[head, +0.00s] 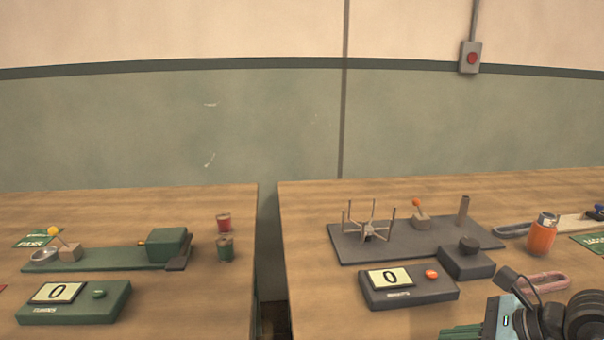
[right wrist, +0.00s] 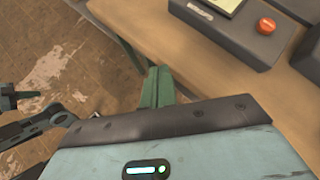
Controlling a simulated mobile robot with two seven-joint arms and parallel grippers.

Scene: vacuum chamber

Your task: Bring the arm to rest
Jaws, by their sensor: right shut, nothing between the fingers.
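My right arm (head: 575,318) comes in at the bottom right corner of the head view, over the front of the right table. Its green fingers (head: 462,332) show at the bottom edge there, partly cut off. In the right wrist view the two green fingers of my right gripper (right wrist: 156,88) are together, shut and empty, near the table's edge. My left gripper does not show in the head view. Dark jointed parts at the left of the right wrist view are too unclear to name.
The right table (head: 310,240) holds a dark board (head: 400,248) with prongs, a grey counter box (head: 408,294), an orange jar (head: 541,236) and a pink loop (head: 545,282). The left table (head: 215,290) holds a green counter box (head: 75,308) and green board (head: 115,256). A gap separates the tables.

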